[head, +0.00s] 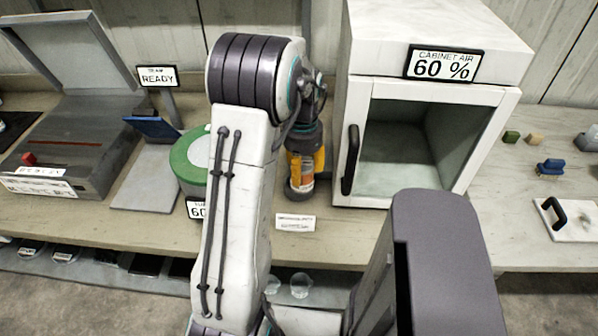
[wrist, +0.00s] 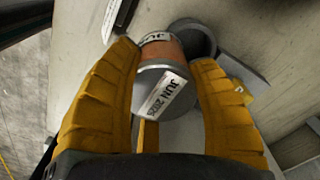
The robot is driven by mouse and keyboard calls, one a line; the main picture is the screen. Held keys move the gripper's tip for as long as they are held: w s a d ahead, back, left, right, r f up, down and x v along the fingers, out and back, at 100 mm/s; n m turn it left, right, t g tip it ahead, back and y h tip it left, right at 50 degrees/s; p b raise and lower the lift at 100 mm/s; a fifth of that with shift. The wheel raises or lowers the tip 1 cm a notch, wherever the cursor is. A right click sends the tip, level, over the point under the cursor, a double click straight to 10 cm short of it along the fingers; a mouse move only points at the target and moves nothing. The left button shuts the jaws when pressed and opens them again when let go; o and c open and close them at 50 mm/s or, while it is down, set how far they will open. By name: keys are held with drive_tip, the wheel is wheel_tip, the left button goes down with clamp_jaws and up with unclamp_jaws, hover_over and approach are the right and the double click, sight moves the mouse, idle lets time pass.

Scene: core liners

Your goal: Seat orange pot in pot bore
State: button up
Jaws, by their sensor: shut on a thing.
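My gripper (wrist: 168,62) has its yellow fingers on either side of the orange pot (wrist: 162,48) and is shut on it. The pot has an orange band, a grey end and a white dated label. In the wrist view a dark grey round holder with a hollow (wrist: 207,42), which looks like the pot bore, lies just beyond the pot and overlaps it in the picture. In the head view the orange pot (head: 305,174) is between my fingers, low over the grey holder (head: 299,193) on the bench. I cannot tell whether the pot is in the bore or above it.
A white cabinet (head: 430,60) reading 60 % stands close right of the gripper. A green-lidded container (head: 190,160) stands to the left, partly behind my arm. A small label card (head: 295,222) lies in front of the holder. Bench front is mostly clear.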

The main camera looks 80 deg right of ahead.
drive_tip(key=shift+w+d+f+p, duration=0.3)
drive_tip(key=shift+d+f, duration=0.45)
drive_tip(key=shift+f, duration=0.4)
drive_tip(key=shift+w+d+f+p, duration=0.25)
drive_tip(key=shift+d+f, duration=0.5)
drive_tip(key=shift+f, duration=0.35)
drive_tip(key=shift+w+d+f+p, duration=0.25)
drive_tip(key=shift+d+f, duration=0.5)
drive_tip(key=shift+f, duration=0.4)
drive_tip(key=shift+f, duration=0.1)
drive_tip(key=shift+f, duration=0.15)
drive_tip(key=o, duration=1.2)
